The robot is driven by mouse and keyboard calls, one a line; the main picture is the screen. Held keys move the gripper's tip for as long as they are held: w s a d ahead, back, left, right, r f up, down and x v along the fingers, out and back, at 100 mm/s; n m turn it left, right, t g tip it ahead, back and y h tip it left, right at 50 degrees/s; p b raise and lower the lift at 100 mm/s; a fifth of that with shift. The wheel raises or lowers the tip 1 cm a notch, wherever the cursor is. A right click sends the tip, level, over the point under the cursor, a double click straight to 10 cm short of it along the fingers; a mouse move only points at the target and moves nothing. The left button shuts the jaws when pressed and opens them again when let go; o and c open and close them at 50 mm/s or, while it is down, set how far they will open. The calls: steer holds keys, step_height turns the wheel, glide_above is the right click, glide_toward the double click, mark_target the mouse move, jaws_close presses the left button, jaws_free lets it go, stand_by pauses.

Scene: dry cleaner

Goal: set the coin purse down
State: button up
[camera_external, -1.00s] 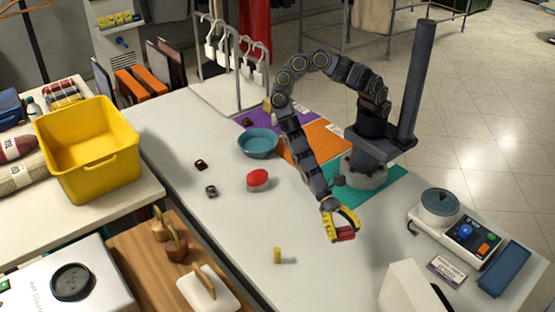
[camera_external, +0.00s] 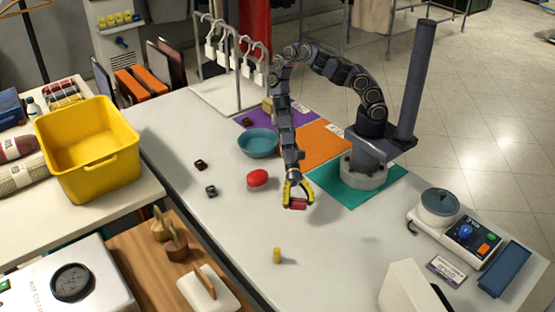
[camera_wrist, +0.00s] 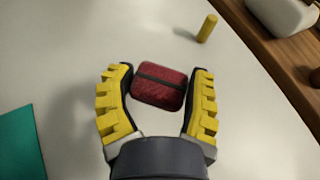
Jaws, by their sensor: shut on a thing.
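The coin purse (camera_wrist: 160,86) is a small dark red pouch with a black band across its middle. It sits between the two yellow-padded fingers of my gripper (camera_wrist: 158,92) in the wrist view. In the external view my gripper (camera_external: 298,194) is shut on the coin purse (camera_external: 297,206) and holds it above the white table (camera_external: 330,240). The purse is a little to the right of a red oval object (camera_external: 257,179). How high it hangs above the surface is hard to tell.
A teal mat (camera_external: 350,195), an orange mat (camera_external: 322,146) and a purple mat (camera_external: 270,118) lie near my base. A teal bowl (camera_external: 259,143), a yellow cylinder (camera_external: 277,255) and two small dark items stand on the table. A scale-like device (camera_external: 455,225) is at right. The table's front middle is mostly clear.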

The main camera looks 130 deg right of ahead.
mark_target(298, 221)
steer(key=shift+f, duration=2.9)
steer(key=shift+f, duration=0.1)
steer(key=o, duration=1.1)
